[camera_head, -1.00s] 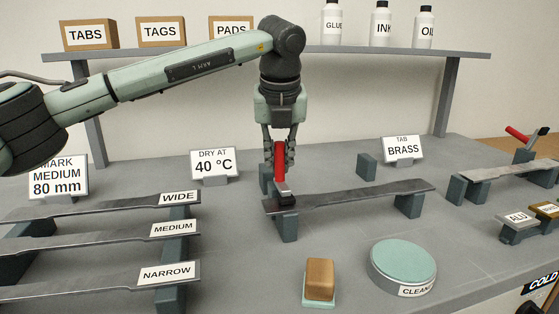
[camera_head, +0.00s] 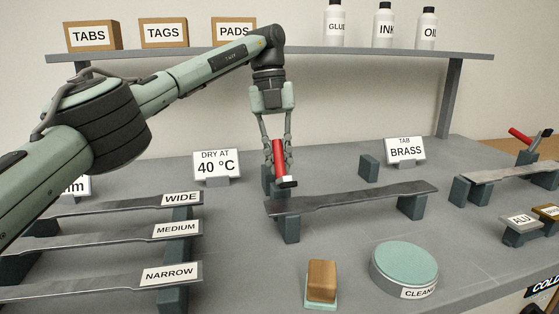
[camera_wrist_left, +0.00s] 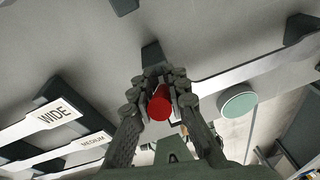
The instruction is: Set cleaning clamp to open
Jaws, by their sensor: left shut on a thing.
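The cleaning clamp is at the left end of the central metal strip (camera_head: 350,197), with its red handle (camera_head: 279,160) upright and slightly tilted. Its pale arm with a dark tip (camera_head: 288,182) shows above the strip, apart from it. My left gripper (camera_head: 276,143) comes down from above and is shut on the red handle. In the left wrist view the round red end of the handle (camera_wrist_left: 159,104) sits between both fingers. The clamp's base is partly hidden behind the handle. My right gripper is not in view.
Labelled strips WIDE (camera_head: 130,202), MEDIUM and NARROW lie on supports at left. A round green cleaning pad (camera_head: 404,262) and a wooden block (camera_head: 322,274) stand in front. Another red-handled clamp (camera_head: 521,136) is at far right. A shelf (camera_head: 350,55) runs behind my arm.

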